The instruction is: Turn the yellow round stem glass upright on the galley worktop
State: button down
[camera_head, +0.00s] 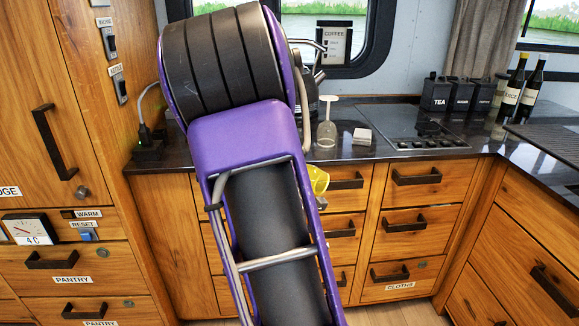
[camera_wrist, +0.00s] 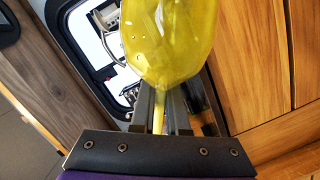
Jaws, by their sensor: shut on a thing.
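The yellow round stem glass (camera_head: 318,180) shows in the head view in front of the lower drawers, just below the worktop edge, partly hidden behind my arm. In the wrist view its see-through yellow bowl (camera_wrist: 168,40) fills the top middle. Its stem runs down between the two fingers of my gripper (camera_wrist: 162,108), which is shut on it. The foot of the glass is not clear to see. My gripper is mostly hidden by my arm in the head view. The dark galley worktop (camera_head: 345,151) lies behind and above the glass.
A clear stem glass (camera_head: 326,132) stands upside down on the worktop, with a small white block (camera_head: 362,136) beside it. A hob (camera_head: 425,142), dark canisters (camera_head: 459,95) and two bottles (camera_head: 530,92) stand farther right. A coffee sign (camera_head: 335,43) is behind.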

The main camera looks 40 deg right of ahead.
jog(key=n+t, duration=0.1)
jog(key=n, duration=0.7)
jog(key=n+t+p, duration=0.1)
jog(key=n+t, duration=0.1)
jog(key=n, duration=0.7)
jog(key=n+t, duration=0.1)
jog(key=n, duration=0.8)
jog(key=shift+t+y, duration=0.3)
jog(key=shift+t, duration=0.1)
jog(key=shift+a+p, duration=0.1)
jog(key=shift+p, duration=0.2)
jog(key=w+a+f+n+t+y+p, duration=0.1)
jog(key=a+f+n+y, duration=0.1)
jog(key=a, duration=0.8)
jog(key=w+a+f+n+t+y+p, duration=0.1)
jog(key=a+f+y, duration=0.3)
jog(key=a, duration=0.6)
jog(key=w+a+f+n+y+p, duration=0.2)
jog(key=a+n+y+p, duration=0.1)
jog(key=a, duration=0.7)
jog(key=shift+f+t+y, duration=0.4)
jog(key=shift+y, duration=0.2)
